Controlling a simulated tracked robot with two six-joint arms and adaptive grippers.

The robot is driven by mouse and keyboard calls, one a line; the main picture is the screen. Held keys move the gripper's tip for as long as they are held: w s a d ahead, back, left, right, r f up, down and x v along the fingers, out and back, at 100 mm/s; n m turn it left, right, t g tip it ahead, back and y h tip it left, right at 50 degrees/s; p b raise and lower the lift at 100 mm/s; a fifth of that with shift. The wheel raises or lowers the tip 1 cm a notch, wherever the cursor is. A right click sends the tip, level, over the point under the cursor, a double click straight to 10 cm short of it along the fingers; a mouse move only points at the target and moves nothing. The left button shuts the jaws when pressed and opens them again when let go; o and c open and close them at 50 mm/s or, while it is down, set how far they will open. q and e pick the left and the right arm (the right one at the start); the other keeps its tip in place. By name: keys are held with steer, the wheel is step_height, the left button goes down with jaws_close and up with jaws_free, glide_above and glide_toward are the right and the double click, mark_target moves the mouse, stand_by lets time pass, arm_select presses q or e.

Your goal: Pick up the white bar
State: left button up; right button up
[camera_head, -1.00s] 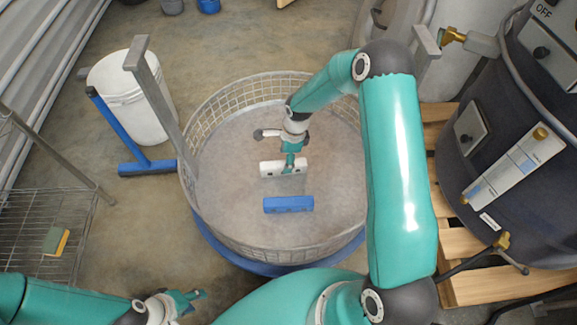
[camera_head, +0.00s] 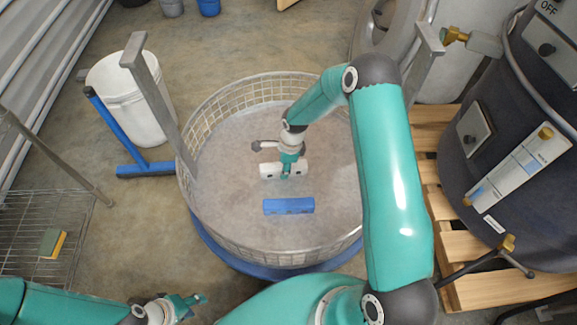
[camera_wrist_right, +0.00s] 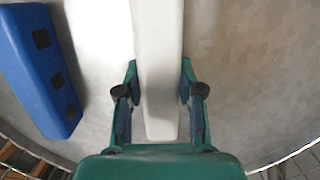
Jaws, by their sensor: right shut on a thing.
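The white bar (camera_head: 267,170) lies inside the round mesh-walled hopper (camera_head: 232,240), on its grey floor. My right gripper (camera_head: 286,173) is over the bar with a finger on each side of it, shut on it. In the right wrist view the white bar (camera_wrist_right: 158,60) runs between the two fingers of my right gripper (camera_wrist_right: 159,100). I cannot tell whether the bar is clear of the floor. My left gripper (camera_head: 192,303) is at the lower left, outside the hopper, apart from the bar; its jaw opening is too small to judge.
A blue bar (camera_head: 288,206) lies in the hopper near the white bar; it also shows in the right wrist view (camera_wrist_right: 35,70). The mesh wall surrounds both bars. A grey post (camera_head: 160,100) rises at the hopper's left, and a dark tank (camera_head: 500,170) stands at right.

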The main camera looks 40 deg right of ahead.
jaws_close()
steer(key=shift+r, duration=0.1)
